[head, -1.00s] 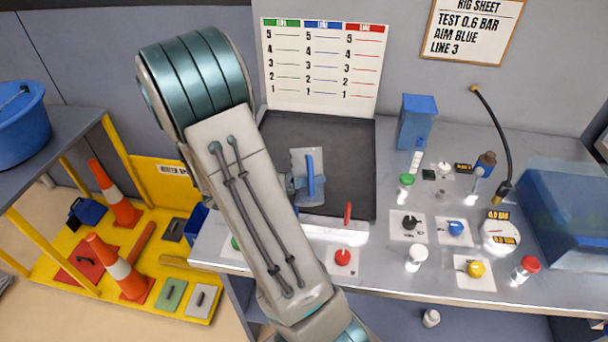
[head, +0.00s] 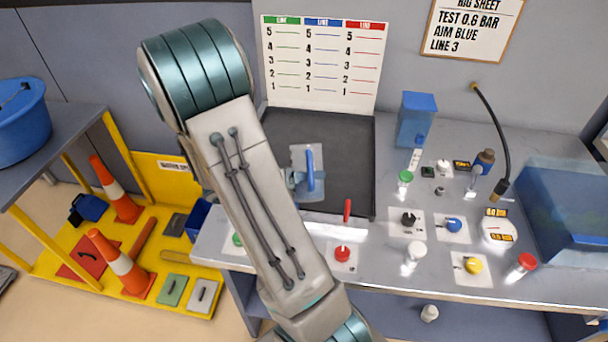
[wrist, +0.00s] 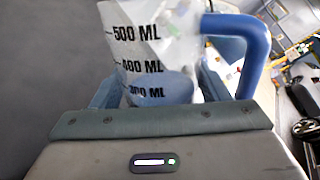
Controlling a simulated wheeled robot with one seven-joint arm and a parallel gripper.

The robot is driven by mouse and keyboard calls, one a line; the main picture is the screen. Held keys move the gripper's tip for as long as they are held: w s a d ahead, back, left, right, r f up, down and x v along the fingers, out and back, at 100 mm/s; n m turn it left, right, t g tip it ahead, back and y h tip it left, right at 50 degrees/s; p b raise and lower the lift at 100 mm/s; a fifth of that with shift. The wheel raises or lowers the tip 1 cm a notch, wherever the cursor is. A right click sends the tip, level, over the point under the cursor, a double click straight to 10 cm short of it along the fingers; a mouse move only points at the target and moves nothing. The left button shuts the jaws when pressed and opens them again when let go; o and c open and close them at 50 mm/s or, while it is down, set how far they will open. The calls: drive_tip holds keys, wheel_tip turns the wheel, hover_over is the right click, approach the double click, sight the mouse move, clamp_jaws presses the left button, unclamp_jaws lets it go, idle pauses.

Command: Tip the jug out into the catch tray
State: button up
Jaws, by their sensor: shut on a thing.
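The jug (head: 299,157) is clear with a blue handle (head: 311,168), and it is over the dark tray (head: 345,135) on the bench, which looks like the catch tray. In the wrist view the jug (wrist: 150,35) shows 500, 400 and 300 ML marks, with blue liquid near the 300 mark. It looks close to upright, with a slight lean. My gripper (head: 296,182) is shut on the jug's body; its fingers show on both sides of it in the wrist view. My forearm hides the tray's left front part. The gap between jug and tray is hard to judge.
A red lever (head: 347,210) and a red knob (head: 342,254) stand just in front of the tray. Knobs, bottles and a black hose (head: 494,130) fill the bench to the right. A level chart (head: 323,65) stands behind the tray. A yellow cart (head: 150,275) with cones is at left.

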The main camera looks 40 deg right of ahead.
sight(303, 154)
drive_tip(key=b, duration=0.3)
drive_tip(key=shift+f, duration=0.3)
drive_tip(key=shift+r, duration=0.25)
drive_tip(key=shift+r+p, duration=0.4)
drive_tip(key=shift+r+n+g+y+p, duration=0.45)
drive_tip(key=shift+r+n+p, duration=0.4)
drive_tip(key=shift+p, duration=0.9)
drive_tip(key=shift+a, duration=0.1)
drive_tip(key=shift+w+r+n+g+y+p, duration=0.1)
drive_tip(key=shift+r+n+g+y+p, duration=0.6)
drive_tip(key=shift+p, duration=2.6)
drive_tip(key=shift+r+n+t, duration=0.25)
drive_tip(key=shift+t, duration=0.1)
drive_tip(key=shift+w+d+r+n+g+y, duration=0.15)
drive_tip(key=shift+r+n+g, duration=0.05)
drive_tip(key=shift+r+n, duration=0.2)
drive_tip(key=shift+w+d+r+n+g+y, duration=0.1)
drive_tip(key=shift+w+d+r+n+g, duration=0.1)
drive_tip(key=shift+r+n, duration=0.15)
drive_tip(key=shift+r, duration=0.1)
